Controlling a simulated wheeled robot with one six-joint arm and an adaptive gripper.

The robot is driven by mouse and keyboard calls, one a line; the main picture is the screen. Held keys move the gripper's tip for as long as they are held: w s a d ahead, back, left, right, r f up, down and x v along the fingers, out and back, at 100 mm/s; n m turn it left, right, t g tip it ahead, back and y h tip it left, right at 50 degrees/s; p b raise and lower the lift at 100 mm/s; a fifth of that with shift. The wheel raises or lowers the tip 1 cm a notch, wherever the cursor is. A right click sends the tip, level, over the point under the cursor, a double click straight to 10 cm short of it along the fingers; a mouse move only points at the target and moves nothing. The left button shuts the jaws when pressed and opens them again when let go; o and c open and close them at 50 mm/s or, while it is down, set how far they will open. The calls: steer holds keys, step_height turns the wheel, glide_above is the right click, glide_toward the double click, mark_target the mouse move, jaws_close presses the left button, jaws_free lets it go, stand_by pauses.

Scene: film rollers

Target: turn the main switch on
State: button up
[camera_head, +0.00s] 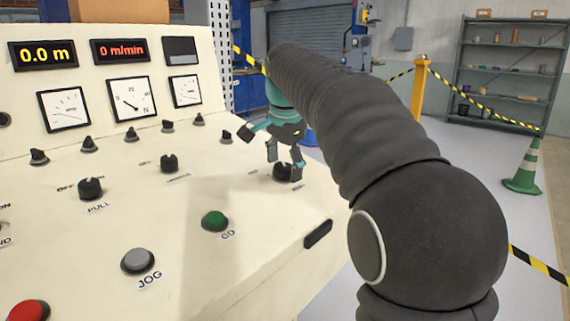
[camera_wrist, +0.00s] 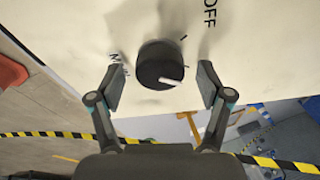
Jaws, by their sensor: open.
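The main switch is a black rotary knob (camera_head: 287,172) on the right part of the cream control panel (camera_head: 330,190). In the wrist view the knob (camera_wrist: 158,60) has a white mark on its lower right side. An OFF label is at its upper right, and a label starting with M, partly hidden by a finger, is at its left. My gripper (camera_head: 285,157) is right over the knob. In the wrist view my gripper (camera_wrist: 161,88) is open, with one finger on each side of the knob and a gap on both sides.
Other knobs, a green GO button (camera_head: 215,220), a grey JOG button (camera_head: 138,260) and a red button (camera_head: 29,311) are on the panel to the left. A handle (camera_head: 318,234) is on the panel's right edge. Striped tape and a cone (camera_head: 526,165) stand beyond.

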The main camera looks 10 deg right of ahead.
steer(key=shift+r, duration=0.1)
steer(key=v, duration=1.1)
steer(key=shift+s+r, duration=0.2)
steer(key=shift+r, duration=0.2)
steer(key=shift+d, duration=0.1)
